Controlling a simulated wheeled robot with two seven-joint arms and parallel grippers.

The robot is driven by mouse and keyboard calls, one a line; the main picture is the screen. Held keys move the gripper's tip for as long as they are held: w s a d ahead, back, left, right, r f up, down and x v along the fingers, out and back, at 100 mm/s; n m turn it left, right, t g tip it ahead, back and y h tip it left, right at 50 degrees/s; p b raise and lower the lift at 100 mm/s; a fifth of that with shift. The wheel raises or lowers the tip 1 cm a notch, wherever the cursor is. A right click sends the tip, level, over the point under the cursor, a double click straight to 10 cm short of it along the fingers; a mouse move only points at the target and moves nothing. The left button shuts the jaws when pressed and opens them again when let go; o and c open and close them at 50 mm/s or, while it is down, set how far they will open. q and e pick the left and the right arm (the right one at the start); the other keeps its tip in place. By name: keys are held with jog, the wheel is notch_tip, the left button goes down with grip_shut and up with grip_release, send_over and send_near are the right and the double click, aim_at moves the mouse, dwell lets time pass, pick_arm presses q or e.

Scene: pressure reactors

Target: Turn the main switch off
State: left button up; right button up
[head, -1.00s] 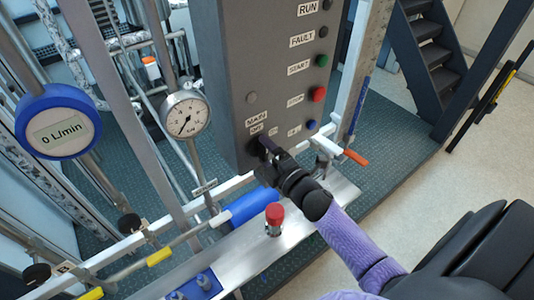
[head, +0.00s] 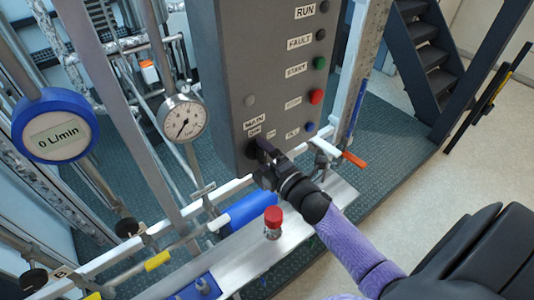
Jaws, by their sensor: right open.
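The grey control box (head: 238,60) stands upright in the middle of the head view. A label reading MAIN (head: 256,122) is near its lower left corner. The main switch below that label is mostly hidden by my right gripper (head: 262,150). The gripper's fingers are at the switch's place on the panel face and are open. I cannot tell whether they touch the switch, or which way it is turned. My left gripper is not in view.
The panel also has a green button (head: 319,63), a red button (head: 316,96) and a blue button (head: 309,127). A pressure gauge (head: 183,119) and a flow meter (head: 55,125) are at left. A red knob (head: 273,217) and an orange-handled valve (head: 353,159) are near my right arm.

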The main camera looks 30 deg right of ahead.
jog(key=s+b, duration=0.1)
jog(key=s, duration=0.8)
jog(key=shift+s+d, duration=0.4)
